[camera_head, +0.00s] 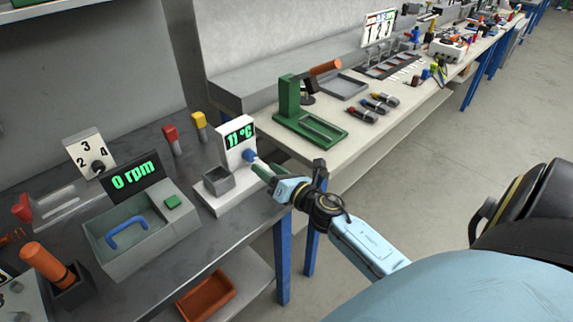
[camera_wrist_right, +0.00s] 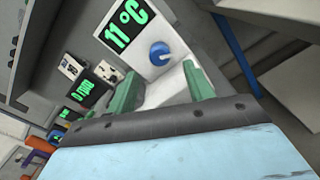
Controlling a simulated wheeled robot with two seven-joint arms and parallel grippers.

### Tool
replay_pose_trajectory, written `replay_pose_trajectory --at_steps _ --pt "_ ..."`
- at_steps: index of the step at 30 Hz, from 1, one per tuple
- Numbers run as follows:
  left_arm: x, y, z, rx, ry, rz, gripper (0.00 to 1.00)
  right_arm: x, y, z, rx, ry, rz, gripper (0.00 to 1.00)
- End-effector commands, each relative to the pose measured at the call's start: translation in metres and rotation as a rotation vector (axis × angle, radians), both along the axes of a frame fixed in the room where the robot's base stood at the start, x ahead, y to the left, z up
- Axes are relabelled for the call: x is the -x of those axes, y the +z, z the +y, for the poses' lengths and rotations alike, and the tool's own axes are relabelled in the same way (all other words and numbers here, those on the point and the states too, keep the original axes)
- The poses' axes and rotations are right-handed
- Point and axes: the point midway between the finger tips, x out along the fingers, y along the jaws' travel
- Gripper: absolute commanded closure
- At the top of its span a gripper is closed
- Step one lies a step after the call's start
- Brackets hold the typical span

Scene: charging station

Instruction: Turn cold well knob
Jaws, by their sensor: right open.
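The cold well is a white stand (camera_head: 238,140) with a small grey open well (camera_head: 218,181) in front and a green "11 °C" display (camera_head: 240,135). Its blue knob (camera_head: 250,156) sits below the display and also shows in the right wrist view (camera_wrist_right: 160,54). My right gripper (camera_head: 262,169) is close in front of the knob. In the right wrist view its green fingers (camera_wrist_right: 165,92) are open, apart on either side below the knob, with nothing between them. I cannot tell whether a fingertip touches the knob. My left gripper is not in view.
A grey device (camera_head: 140,232) with a "0 rpm" display and blue handle stands left of the cold well. Red and yellow handles (camera_head: 171,135) stand behind it. A green press (camera_head: 305,115) is on the bench to the right. An orange bin (camera_head: 207,295) sits on the lower shelf.

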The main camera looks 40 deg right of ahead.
Motion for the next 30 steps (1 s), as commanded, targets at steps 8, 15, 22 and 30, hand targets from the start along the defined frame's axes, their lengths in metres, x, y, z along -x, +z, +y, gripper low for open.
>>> replay_pose_trajectory --at_steps 8,15,22,30 --pt "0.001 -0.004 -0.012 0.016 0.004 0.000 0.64 0.054 -0.001 -0.004 -0.002 0.000 0.002 0.48" --pt "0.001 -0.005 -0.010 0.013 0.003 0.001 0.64 0.072 0.000 -0.006 -0.001 0.000 0.000 0.48" --pt "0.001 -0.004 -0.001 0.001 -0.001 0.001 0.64 0.073 0.000 -0.006 -0.001 0.001 0.000 0.48" --pt "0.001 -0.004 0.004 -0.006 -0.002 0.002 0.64 0.073 0.000 -0.006 -0.001 0.000 0.000 0.48"
